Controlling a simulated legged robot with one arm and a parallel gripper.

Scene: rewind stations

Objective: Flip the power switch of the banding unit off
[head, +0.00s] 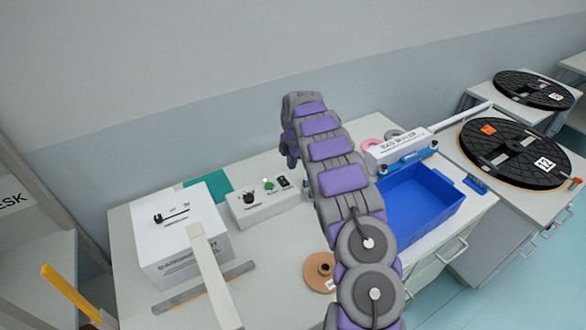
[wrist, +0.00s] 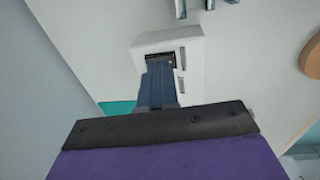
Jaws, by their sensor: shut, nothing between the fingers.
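A low white control box (head: 262,205) stands on the bench in the head view, with a black knob, a green button and a dark switch (head: 283,182) at its right end. The fingers hide part of the box; the switch position is unclear. In the head view my gripper (head: 291,158) is partly hidden by my arm.
A larger white box (head: 185,250) with blurred lettering stands at the left. A teal mat (head: 208,186) lies behind. A wooden disc (head: 318,272) lies in front. A blue bin (head: 430,205) and a sealer (head: 400,147) stand right of my arm. The wall is close behind.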

